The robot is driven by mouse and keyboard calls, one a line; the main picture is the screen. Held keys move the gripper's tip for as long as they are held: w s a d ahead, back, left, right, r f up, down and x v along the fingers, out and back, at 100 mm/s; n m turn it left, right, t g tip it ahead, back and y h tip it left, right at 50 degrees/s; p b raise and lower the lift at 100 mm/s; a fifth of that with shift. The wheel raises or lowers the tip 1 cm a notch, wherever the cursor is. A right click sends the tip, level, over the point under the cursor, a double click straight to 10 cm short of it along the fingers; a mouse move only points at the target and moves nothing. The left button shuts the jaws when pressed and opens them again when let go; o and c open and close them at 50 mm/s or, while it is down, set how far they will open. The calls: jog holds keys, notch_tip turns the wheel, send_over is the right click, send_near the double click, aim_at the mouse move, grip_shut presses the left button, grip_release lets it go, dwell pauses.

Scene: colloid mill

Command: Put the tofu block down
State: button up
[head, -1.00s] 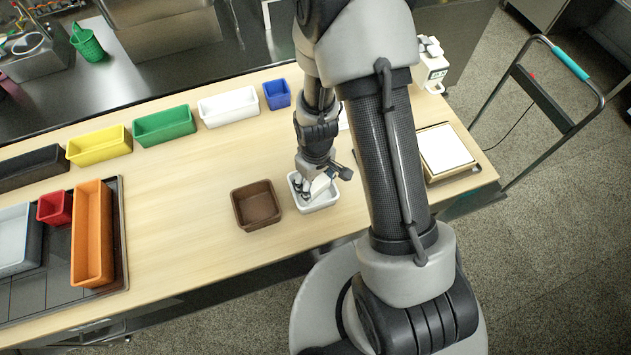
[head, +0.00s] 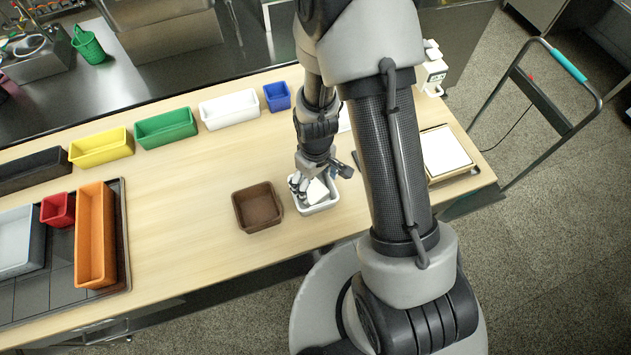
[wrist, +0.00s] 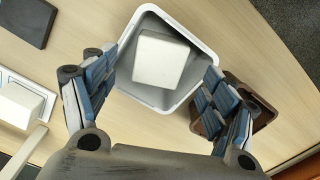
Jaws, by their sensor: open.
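The white tofu block (head: 317,190) lies inside a small white bin (head: 331,203) on the wooden table. In the wrist view the tofu block (wrist: 162,60) sits within the walls of the white bin (wrist: 198,50), slightly turned against them. My gripper (head: 303,184) is just above the bin, beside the block. In the wrist view my gripper (wrist: 159,76) is open, its fingers spread wide on either side of the bin and apart from the block. The block's underside is hidden.
A brown bin (head: 257,207) stands close left of the white bin. Yellow (head: 101,147), green (head: 166,127), white (head: 229,109) and blue (head: 277,96) bins line the back. A tray (head: 127,240) with an orange bin (head: 95,235) is at left. The table's middle left is clear.

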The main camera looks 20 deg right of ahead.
notch_tip(320, 180, up, 11)
jog(key=p, duration=0.2)
notch_tip(320, 180, up, 15)
jog(key=m+t, duration=0.2)
send_over(316, 192)
jog(key=s, duration=0.3)
jog(key=s+r+m+t, duration=0.2)
jog(key=s+r, duration=0.8)
jog(key=s, duration=0.1)
jog(key=shift+a+m+t, duration=0.2)
jog(key=shift+m+t, duration=0.1)
notch_tip(316, 192, down, 5)
jog(key=b, duration=0.5)
jog(key=shift+f, duration=0.15)
